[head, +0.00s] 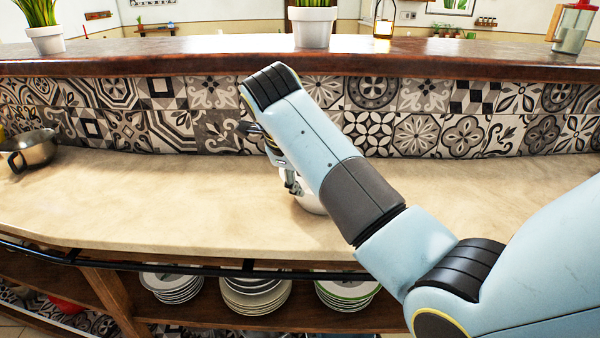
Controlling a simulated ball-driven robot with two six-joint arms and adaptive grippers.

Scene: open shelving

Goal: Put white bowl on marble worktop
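A white bowl (311,204) shows at the middle of the pale marble worktop (160,205), mostly hidden behind my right arm. It appears to be on or just above the surface; I cannot tell which. My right arm reaches in from the right, and my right gripper (292,186) points down at the bowl's left side, with its fingertips at or beside the rim. The arm hides part of the gripper, so I cannot tell whether the fingers are closed on the bowl. My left gripper is not in view.
A metal pan (34,150) stands at the worktop's left end. A patterned tile wall (420,115) and raised wooden ledge (480,66) run behind. Stacked plates (172,286) sit on the shelf below. The worktop left of the bowl is clear.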

